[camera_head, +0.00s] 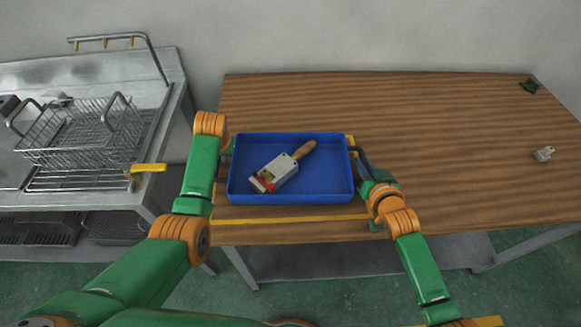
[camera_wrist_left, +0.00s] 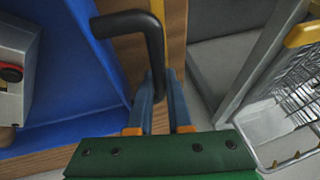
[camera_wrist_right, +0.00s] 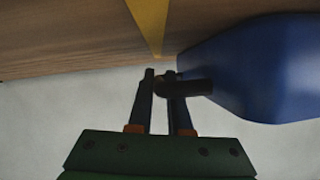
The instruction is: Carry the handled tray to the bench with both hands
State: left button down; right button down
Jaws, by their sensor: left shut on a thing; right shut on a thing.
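The blue handled tray (camera_head: 240,190) is at the left part of the wooden bench (camera_head: 420,130), over or on its top; I cannot tell if it touches. A tool with a grey metal body and wooden handle (camera_head: 283,172) lies inside the tray. My left gripper (camera_wrist_left: 159,98) is shut on the tray's black left handle (camera_wrist_left: 150,40). My right gripper (camera_wrist_right: 163,82) is shut on the tray's right handle (camera_wrist_right: 190,88), which also shows in the head view (camera_head: 360,158). In the head view the left fingertips are mostly hidden behind my arm.
Yellow tape lines (camera_head: 285,218) mark the bench around the tray. A small metal piece (camera_head: 544,154) and a dark green item (camera_head: 529,86) lie at the bench's right. A wire rack (camera_head: 85,140) stands on the steel sink unit at left. The middle of the bench is clear.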

pick_arm(q)
jog(key=shift+r, duration=0.15)
pick_arm(e)
jog(key=shift+r, duration=0.2)
